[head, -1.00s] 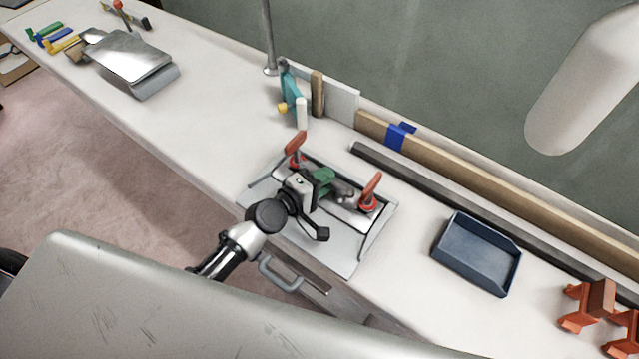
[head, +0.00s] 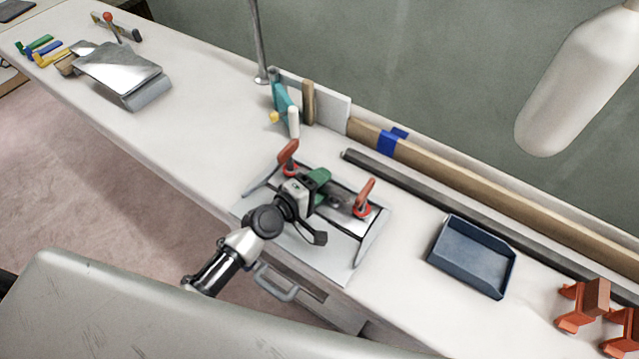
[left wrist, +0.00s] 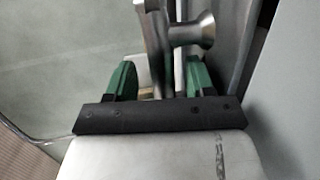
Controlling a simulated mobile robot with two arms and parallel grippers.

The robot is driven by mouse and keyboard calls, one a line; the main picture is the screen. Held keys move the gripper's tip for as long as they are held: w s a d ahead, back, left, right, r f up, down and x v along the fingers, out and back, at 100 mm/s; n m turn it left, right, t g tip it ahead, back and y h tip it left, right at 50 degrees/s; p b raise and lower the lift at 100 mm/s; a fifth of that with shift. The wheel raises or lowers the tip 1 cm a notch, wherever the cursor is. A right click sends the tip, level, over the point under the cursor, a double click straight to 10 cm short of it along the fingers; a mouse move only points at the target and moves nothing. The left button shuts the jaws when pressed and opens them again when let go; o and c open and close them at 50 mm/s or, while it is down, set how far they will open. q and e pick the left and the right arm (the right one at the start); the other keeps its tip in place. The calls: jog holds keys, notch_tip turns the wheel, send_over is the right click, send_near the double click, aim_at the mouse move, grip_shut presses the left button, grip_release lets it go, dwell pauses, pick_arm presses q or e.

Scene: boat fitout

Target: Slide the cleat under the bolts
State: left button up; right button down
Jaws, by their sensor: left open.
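My left gripper (head: 322,185), with green fingers, is low over a light plate (head: 328,262) on the bench. Two red-handled fittings stand on the plate, one behind left (head: 288,152) and one to the right (head: 364,192). In the left wrist view, the gripper's open green fingers (left wrist: 160,75) stand on either side of a grey metal piece with a flared end, which looks like the cleat (left wrist: 156,35). In the head view the gripper mostly hides the cleat. I cannot make out the bolts clearly. My right gripper is not in view.
A dark blue tray (head: 472,256) stands to the right, with orange-red stands (head: 583,305) beyond it. A dark bar (head: 430,188) and wooden plank (head: 470,180) run along the back. Bench space is clear left of the plate.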

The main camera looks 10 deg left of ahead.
pick_arm(q)
jog(key=shift+s+a+f, duration=0.1)
jog(key=shift+s+a, duration=0.05)
jog(key=shift+s, duration=0.15)
jog(key=v, duration=1)
jog(key=shift+b, duration=0.4)
jog(key=shift+s, duration=0.1)
